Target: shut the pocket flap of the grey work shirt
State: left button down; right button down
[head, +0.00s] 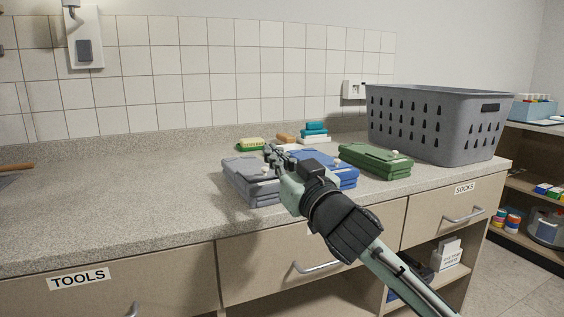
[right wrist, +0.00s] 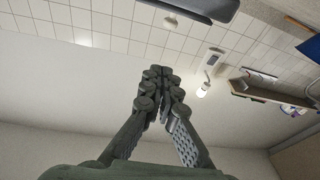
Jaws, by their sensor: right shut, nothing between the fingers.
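The grey work shirt (head: 247,178) lies folded on the counter, leftmost of three folded garments. Its right side is partly hidden by my right arm, and I cannot clearly make out how its pocket flap lies. My right gripper (head: 271,151) reaches in from the lower right, with its fingertips above the far right part of the grey shirt. I cannot tell whether it touches the cloth. In the right wrist view the fingers (right wrist: 161,76) are together with nothing between them. A dark grey piece at that view's top edge is too cropped to name. My left gripper is not in view.
A blue folded garment (head: 338,174) and a green one (head: 377,161) lie to the right. A grey basket (head: 432,125) stands at the counter's right end. A yellow-green sponge (head: 251,144) and stacked teal and white items (head: 314,133) are behind. The counter's left is mostly clear.

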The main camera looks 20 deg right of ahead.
aim_at(265, 169)
jog(key=x, duration=0.3)
jog(key=shift+w+r, duration=0.15)
jog(key=shift+w, duration=0.05)
notch_tip(265, 169, down, 2)
jog(key=shift+w+f, duration=0.1)
jog(key=shift+f, duration=0.1)
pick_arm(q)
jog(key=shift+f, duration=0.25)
pick_arm(e)
jog(key=shift+f, duration=0.9)
jog(key=shift+s+f, duration=0.15)
jog(key=shift+s, duration=0.05)
jog(key=f+b, duration=0.1)
jog(key=b, duration=0.1)
jog(key=shift+s+d+f+t+b, duration=0.1)
jog(key=shift+t+b, duration=0.2)
jog(key=shift+b, duration=0.1)
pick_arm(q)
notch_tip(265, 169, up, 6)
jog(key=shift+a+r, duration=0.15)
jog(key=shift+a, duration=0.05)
